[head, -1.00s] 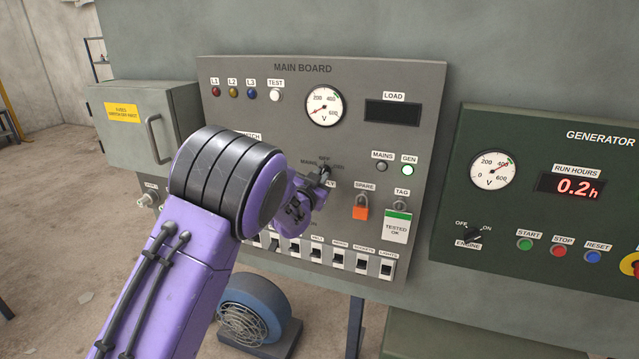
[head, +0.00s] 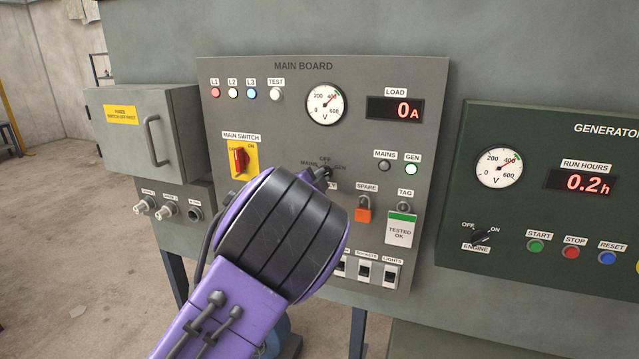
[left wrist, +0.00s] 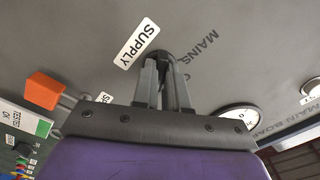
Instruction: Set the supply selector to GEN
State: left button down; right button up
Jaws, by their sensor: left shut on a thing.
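The supply selector (head: 327,172) is a small dark knob on the grey main board, with MAINS to its left, OFF above and GEN to its right. My left gripper (left wrist: 163,83) is shut on the selector knob (left wrist: 161,56), beside the SUPPLY label in the left wrist view. In the head view my purple forearm and black wrist cover much below it, and only the gripper tips (head: 319,178) show. The knob is largely hidden by the jaws, so its exact pointing is hard to read; it looks turned towards GEN. My right gripper is not in view.
The L1, L2 and L3 lamps (head: 233,93) glow, the GEN lamp (head: 411,169) is lit, and the load display (head: 394,109) reads 0A. A red main switch (head: 239,160), an orange padlock (head: 363,215) and a tag (head: 401,229) are nearby. The generator panel (head: 450,200) is at right.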

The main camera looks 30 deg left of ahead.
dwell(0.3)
pick_arm(q)
jog(key=c, duration=1.2)
grip_release()
jog(key=shift+o, duration=0.2)
